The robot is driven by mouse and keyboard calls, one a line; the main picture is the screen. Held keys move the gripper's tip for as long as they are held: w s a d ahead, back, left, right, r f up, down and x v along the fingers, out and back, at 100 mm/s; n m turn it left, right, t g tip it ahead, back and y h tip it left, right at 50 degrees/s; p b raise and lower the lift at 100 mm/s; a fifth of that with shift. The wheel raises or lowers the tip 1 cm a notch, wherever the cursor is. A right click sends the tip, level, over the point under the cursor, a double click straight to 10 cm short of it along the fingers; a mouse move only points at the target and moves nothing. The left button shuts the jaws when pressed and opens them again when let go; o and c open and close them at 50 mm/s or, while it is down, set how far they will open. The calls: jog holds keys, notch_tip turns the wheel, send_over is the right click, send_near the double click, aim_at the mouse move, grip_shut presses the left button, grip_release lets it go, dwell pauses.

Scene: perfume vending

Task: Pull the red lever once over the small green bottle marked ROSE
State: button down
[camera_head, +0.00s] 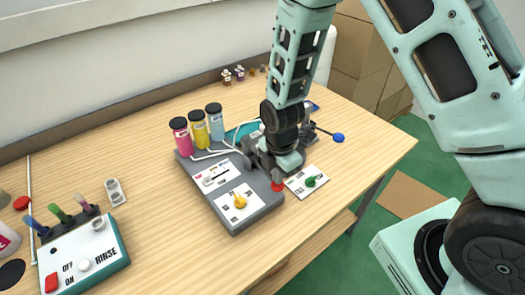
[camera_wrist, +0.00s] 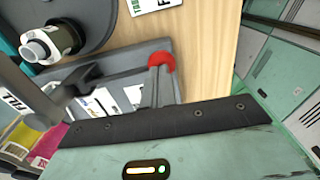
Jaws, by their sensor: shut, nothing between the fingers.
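The red knob (camera_wrist: 161,61) of the lever shows in the wrist view, just beyond the tips of my gripper (camera_wrist: 157,74). The red knob also shows in the head view (camera_head: 277,187), at the right edge of the grey dispenser. My gripper (camera_head: 273,172) is low over that edge, close above the knob. Its fingers are shut with nothing between them. I cannot tell whether they touch the knob. I cannot make out a small green bottle marked ROSE in either view; my arm covers part of the dispenser.
The grey dispenser (camera_head: 246,216) carries pink (camera_head: 182,138), yellow (camera_head: 199,129) and blue (camera_head: 215,122) bottles and a yellow knob (camera_head: 240,202). A green knob (camera_head: 310,181) and a blue knob (camera_head: 338,137) are to its right. A rinse station (camera_head: 100,242) stands at left. Bare table lies between.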

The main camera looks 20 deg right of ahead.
notch_tip(320, 180, up, 8)
jog(key=p, duration=0.5)
jog(key=shift+p, duration=0.35)
dwell(1.1)
jog(key=s+a+r+m+b, duration=0.3)
jog(key=s+r+m+b, duration=0.2)
jog(key=s, duration=0.5)
jog(key=s+a+r+m+b, duration=0.3)
jog(key=s+r+m+b, duration=0.1)
jog(key=s+m, duration=0.4)
jog(key=shift+s+a+r+m+y+b, duration=0.15)
jog(key=shift+s+r+m+y+b, duration=0.3)
jog(key=shift+s, duration=0.6)
